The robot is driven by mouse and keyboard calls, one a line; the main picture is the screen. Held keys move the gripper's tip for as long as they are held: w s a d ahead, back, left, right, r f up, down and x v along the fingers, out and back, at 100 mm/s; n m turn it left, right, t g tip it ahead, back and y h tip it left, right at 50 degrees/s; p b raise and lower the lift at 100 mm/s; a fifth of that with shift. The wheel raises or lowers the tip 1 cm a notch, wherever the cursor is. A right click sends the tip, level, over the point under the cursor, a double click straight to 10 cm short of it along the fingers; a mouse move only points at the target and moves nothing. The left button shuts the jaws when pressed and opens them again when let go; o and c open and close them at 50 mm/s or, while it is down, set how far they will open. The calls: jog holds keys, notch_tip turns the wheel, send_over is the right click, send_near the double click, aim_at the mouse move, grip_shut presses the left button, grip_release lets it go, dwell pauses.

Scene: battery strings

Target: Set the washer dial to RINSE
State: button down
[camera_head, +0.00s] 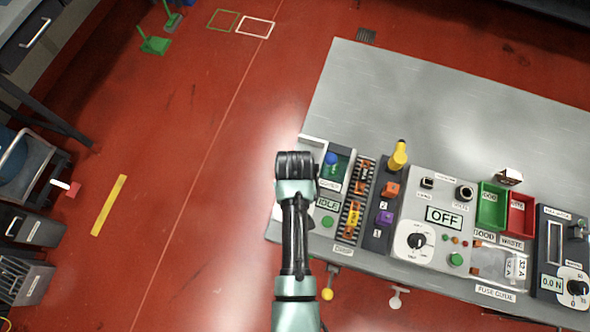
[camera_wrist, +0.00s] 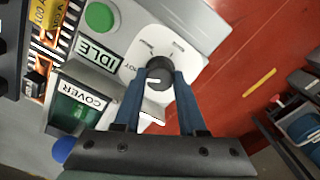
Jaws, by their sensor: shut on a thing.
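The washer dial (camera_wrist: 159,72) is a dark round knob on a white plate (camera_wrist: 186,55) in the wrist view. My gripper (camera_wrist: 160,80) has its two blue fingers shut on the knob, one on each side. A short white line shows on the knob, roughly level in the picture. The plate's labels are partly hidden and too small to read surely. The washer display (camera_wrist: 96,51) reads IDLE; it also shows in the head view (camera_head: 327,203). In the head view my arm hides the dial and fingers.
A green button (camera_wrist: 99,17) and a green window labelled COVER (camera_wrist: 68,113) are beside the dial. A row of orange parts (camera_head: 352,213), a panel reading OFF (camera_head: 443,217), and green (camera_head: 491,206) and red bins (camera_head: 520,217) stand to the right. The grey tabletop (camera_head: 400,105) behind is clear.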

jog(key=shift+r+m+p, duration=0.15)
jog(key=shift+m+p, duration=0.4)
jog(key=shift+m, duration=0.55)
jog(key=m, duration=0.3)
jog(key=shift+m+p, duration=0.3)
jog(key=shift+p, duration=0.05)
jog(key=shift+m+p, duration=0.35)
jog(key=shift+m, duration=0.35)
jog(key=m, duration=0.4)
jog(key=shift+p, duration=0.35)
